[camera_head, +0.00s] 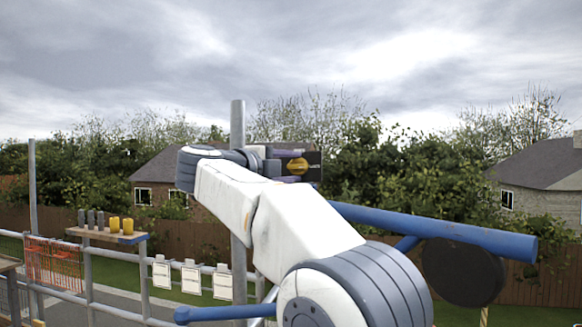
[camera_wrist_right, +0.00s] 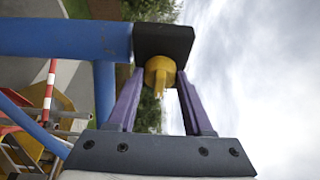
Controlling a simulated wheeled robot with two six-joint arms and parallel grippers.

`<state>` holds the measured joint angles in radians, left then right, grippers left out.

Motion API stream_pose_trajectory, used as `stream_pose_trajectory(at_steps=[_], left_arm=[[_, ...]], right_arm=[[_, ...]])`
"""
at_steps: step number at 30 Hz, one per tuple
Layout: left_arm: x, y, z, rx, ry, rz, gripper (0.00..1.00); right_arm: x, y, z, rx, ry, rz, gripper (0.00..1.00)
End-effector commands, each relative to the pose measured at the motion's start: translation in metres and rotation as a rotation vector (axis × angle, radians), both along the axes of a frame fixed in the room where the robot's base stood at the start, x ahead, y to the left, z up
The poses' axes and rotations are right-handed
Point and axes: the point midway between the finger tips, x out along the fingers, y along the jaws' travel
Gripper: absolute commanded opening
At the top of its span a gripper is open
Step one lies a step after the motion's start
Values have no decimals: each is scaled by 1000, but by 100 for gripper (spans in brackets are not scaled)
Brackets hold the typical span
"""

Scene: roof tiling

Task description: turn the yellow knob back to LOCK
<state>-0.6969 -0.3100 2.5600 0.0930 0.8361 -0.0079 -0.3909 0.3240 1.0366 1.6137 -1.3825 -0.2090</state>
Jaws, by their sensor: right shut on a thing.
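The yellow knob (camera_head: 297,166) sits on the face of a dark box (camera_head: 314,159) near the top of a grey pole. In the right wrist view the knob (camera_wrist_right: 159,72) has a pointed tab towards my palm, and the black box (camera_wrist_right: 163,41) is behind it. My right gripper (camera_head: 291,167) has its purple fingers on both sides of the knob; in the right wrist view the fingertips (camera_wrist_right: 160,74) close on it. LOCK lettering cannot be read. My left gripper is not in view.
A blue beam (camera_head: 440,230) runs right behind my arm, with a dark disc (camera_head: 463,271) by it. A wooden shelf (camera_head: 104,235) at left bears grey and yellow cylinders. White tags (camera_head: 191,278) hang on the railing. Open sky is above.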

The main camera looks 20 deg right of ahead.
Motion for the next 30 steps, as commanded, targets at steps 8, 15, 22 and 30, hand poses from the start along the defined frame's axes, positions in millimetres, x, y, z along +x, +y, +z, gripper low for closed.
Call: stream_pose_trajectory(at_steps=[8,15,22,30], left_arm=[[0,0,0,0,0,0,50],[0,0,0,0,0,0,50],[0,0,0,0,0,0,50],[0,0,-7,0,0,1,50]], right_arm=[[0,0,0,10,-6,0,0],[0,0,0,10,-6,0,70],[0,0,0,8,-5,0,80],[-7,12,-2,8,-7,4,80]])
